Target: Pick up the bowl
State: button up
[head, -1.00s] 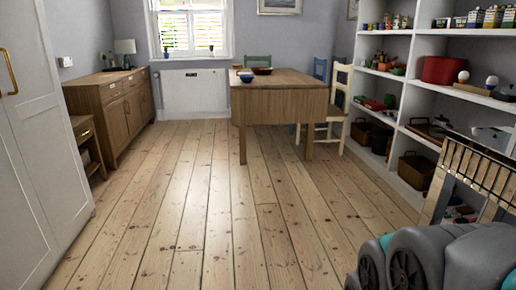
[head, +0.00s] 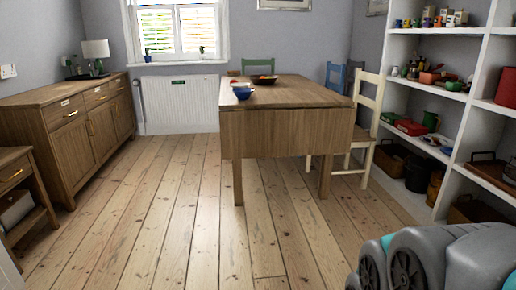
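Two bowls sit on the wooden table (head: 300,92) ahead of me in the head view. A small blue bowl (head: 242,93) is near the table's left front corner. A wider dark bowl (head: 264,80), with red and orange contents that I cannot make out, is a little behind it to the right. A green bowl (head: 453,86) is on a shelf at the right. The task does not say which bowl is meant. My gripper is not in view; only a grey part of my own body shows at the lower right.
Bare floorboards (head: 165,215) are clear up to the table. A wooden sideboard (head: 75,125) and a small side table (head: 25,200) stand at the left. White shelves (head: 478,65) full of objects line the right. A cream chair (head: 369,125) stands at the table's right side.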

aim_at(242, 94)
jog(key=i, duration=2.1)
